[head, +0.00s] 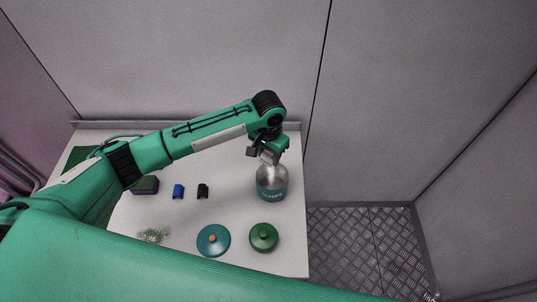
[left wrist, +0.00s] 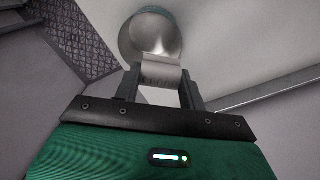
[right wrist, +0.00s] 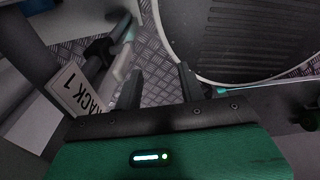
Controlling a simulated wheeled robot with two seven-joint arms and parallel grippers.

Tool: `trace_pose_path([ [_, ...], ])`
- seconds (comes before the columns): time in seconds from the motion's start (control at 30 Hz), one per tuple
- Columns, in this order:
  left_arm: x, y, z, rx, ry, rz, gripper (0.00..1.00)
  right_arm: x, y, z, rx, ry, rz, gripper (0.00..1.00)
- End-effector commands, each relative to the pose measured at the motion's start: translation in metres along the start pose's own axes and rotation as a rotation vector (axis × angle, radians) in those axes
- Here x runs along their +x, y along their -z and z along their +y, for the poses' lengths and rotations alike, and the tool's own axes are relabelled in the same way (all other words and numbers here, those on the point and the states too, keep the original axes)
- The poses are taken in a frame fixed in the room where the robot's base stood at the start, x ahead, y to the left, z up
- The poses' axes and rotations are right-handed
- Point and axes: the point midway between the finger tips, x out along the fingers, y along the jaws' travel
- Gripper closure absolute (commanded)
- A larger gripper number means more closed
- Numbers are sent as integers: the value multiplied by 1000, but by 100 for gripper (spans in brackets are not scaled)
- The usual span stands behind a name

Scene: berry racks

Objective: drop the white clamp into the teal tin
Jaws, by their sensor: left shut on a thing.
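The teal tin (head: 272,192) stands upright and open on the white table's right side, with lettering on its front. Its open mouth and shiny inside also show in the left wrist view (left wrist: 152,32). My left gripper (head: 264,154) is over the tin's mouth, pointing down. It is shut on the white clamp (left wrist: 160,72), which shows between the fingers in front of the tin's opening. In the head view the clamp (head: 268,158) is small and partly hidden by the gripper. My right gripper (right wrist: 162,82) is open and empty above a patterned metal floor, away from the table.
A blue clamp (head: 178,191) and a black clamp (head: 203,191) lie left of the tin. A teal lid (head: 213,241) and a green lid (head: 263,238) lie in front. A dark box (head: 147,185) and green sprigs (head: 154,236) are farther left. A raised ledge (head: 292,127) runs along the back.

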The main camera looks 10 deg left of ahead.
Motion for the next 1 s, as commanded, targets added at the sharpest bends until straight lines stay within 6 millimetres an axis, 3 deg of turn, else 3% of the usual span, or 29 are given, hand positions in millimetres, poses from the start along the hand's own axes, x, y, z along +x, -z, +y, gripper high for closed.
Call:
trace_pose_path([
  [0.03, 11, 0, 0, 0, 0, 0, 80, 12, -1, 1, 0, -2, 0, 60],
  [0.2, 20, 0, 0, 0, 1, 0, 80, 24, -3, 5, -1, -5, -1, 60],
  [0.57, 20, 0, 0, -1, 1, 0, 80, 25, -2, 5, 0, -6, 1, 60],
  [0.6, 20, 0, 0, -1, 1, 0, 53, 25, -2, 4, 0, -5, 1, 60],
  [0.7, 20, 0, 0, -1, 1, 0, 34, 25, -2, 3, 1, -4, 1, 60],
  [1.0, 20, 0, 0, -1, 1, 0, 34, 26, 0, -3, 3, 3, 3, 60],
])
